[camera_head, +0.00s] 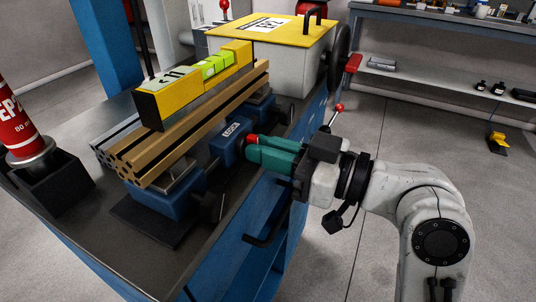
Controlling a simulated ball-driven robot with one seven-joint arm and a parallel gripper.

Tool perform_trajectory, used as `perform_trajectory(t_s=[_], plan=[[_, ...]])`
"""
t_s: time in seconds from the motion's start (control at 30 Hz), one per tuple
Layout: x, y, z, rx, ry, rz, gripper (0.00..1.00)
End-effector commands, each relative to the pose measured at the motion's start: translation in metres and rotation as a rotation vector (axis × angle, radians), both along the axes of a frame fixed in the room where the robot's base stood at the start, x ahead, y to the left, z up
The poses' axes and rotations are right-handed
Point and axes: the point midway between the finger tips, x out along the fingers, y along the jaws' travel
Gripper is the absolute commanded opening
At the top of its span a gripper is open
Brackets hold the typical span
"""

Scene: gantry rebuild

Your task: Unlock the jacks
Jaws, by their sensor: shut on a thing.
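A blue block with a white label reading LOCK (230,131) sits beside the brass-coloured beam, at the centre of the view. A small red knob (251,140) projects from its right side. My gripper (253,148), with teal fingers, reaches in from the right and is shut on the red knob; the fingers hide part of it. A blue jack (178,203) stands under the near end of the beam, on a dark base plate. Another blue jack (259,108) is partly hidden under the far end.
The brass-coloured beam (200,118) carries a yellow level (222,70) with green windows. A red can (14,122) stands in a dark holder at left. A yellow-topped box (275,35) and handwheel (339,58) are behind. Open floor lies right of the bench.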

Motion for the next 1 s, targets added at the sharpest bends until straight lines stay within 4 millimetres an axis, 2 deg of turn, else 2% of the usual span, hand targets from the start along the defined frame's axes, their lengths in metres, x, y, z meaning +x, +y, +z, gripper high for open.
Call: perform_trajectory(t_s=[0.43,0.47,0.57,0.83,1.0], plan=[[0.0,0.0,-0.003,-0.01,-0.006,0.0,0.0],[0.0,0.0,-0.003,-0.01,-0.006,0.0,0.14],[0.0,0.0,-0.002,-0.008,-0.007,0.0,0.23],[0.0,-0.002,-0.001,-0.005,-0.008,-0.001,0.23],[-0.005,-0.018,0.0,-0.004,-0.008,-0.004,0.23]])
